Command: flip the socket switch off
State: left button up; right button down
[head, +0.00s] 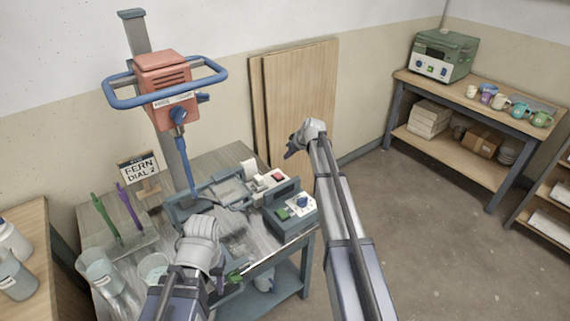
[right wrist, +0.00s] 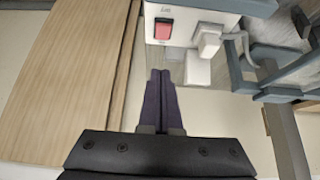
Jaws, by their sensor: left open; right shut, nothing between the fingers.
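The socket is a white box (head: 274,179) with a red rocker switch (head: 279,177) on the table's far right side. In the right wrist view the red switch (right wrist: 163,28) is near the top, with a white plug (right wrist: 208,42) beside it. I cannot tell which way the rocker is tipped.
A control box (head: 291,214) with a green button and blue knob stands in front of the socket. An orange mixer head (head: 165,80) with a blue handle is on a column. A sign (head: 140,169) reads "FERN DIAL 2". Wooden boards (head: 300,105) lean against the wall.

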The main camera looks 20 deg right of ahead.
jog(key=b, duration=0.8)
send_over(278, 174)
jog(key=s, duration=0.2)
jog(key=f, duration=0.8)
jog(key=shift+w+d+f, duration=0.1)
jog(key=shift+d+f, duration=0.1)
jog(key=shift+d, duration=0.15)
jog(key=shift+s+f+b, duration=0.25)
jog(key=shift+f+b, duration=0.9)
jog(key=shift+s+d+f+b, duration=0.1)
jog(key=shift+s+f+b, duration=0.05)
jog(key=shift+f+b, duration=0.5)
jog(key=shift+r, duration=0.1)
